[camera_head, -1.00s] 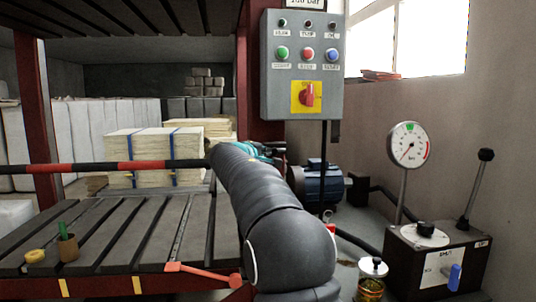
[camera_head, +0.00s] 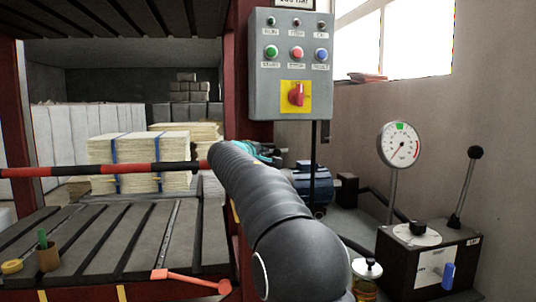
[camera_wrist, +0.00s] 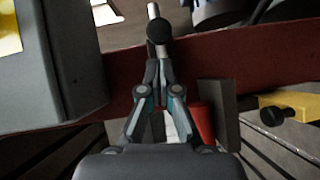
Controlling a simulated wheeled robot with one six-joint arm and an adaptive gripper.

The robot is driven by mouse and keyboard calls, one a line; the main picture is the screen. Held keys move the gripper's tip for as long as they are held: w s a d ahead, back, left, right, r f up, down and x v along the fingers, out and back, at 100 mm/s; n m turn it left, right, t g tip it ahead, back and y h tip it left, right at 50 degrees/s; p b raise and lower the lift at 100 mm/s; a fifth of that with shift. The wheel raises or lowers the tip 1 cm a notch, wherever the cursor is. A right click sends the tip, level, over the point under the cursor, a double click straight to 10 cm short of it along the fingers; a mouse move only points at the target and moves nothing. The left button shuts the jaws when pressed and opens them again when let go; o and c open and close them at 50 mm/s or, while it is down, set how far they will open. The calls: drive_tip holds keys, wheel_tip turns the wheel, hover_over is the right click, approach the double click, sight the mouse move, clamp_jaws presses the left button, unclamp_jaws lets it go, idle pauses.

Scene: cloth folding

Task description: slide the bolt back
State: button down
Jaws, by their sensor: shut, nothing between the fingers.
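In the wrist view a short metal rod (camera_wrist: 153,10) with a round black knob (camera_wrist: 158,29) stands out at the dark red post (camera_wrist: 240,55). I take it for the bolt, but cannot be sure. My gripper (camera_wrist: 159,68) is shut and empty. Its tips show just below the knob in the picture; I cannot tell whether they touch it. In the head view my gripper (camera_head: 265,152) is small and partly hidden behind my arm, near the post below the grey control box (camera_head: 292,100). The bolt cannot be made out there.
A red and black bar (camera_head: 100,169) runs left of the post above the slatted bed (camera_head: 110,238). An orange lever (camera_head: 190,280) is at its front. A blue motor (camera_head: 310,190), dial gauge (camera_head: 400,145) and dark pump box (camera_head: 425,262) stand right. The grey box fills the wrist view's left.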

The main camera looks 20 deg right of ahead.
drive_tip(key=w+a+b+v, duration=0.1)
drive_tip(key=v, duration=1)
drive_tip(key=shift+s+b, duration=0.15)
drive_tip(key=shift+b, duration=0.15)
drive_tip(key=shift+a+r, duration=0.1)
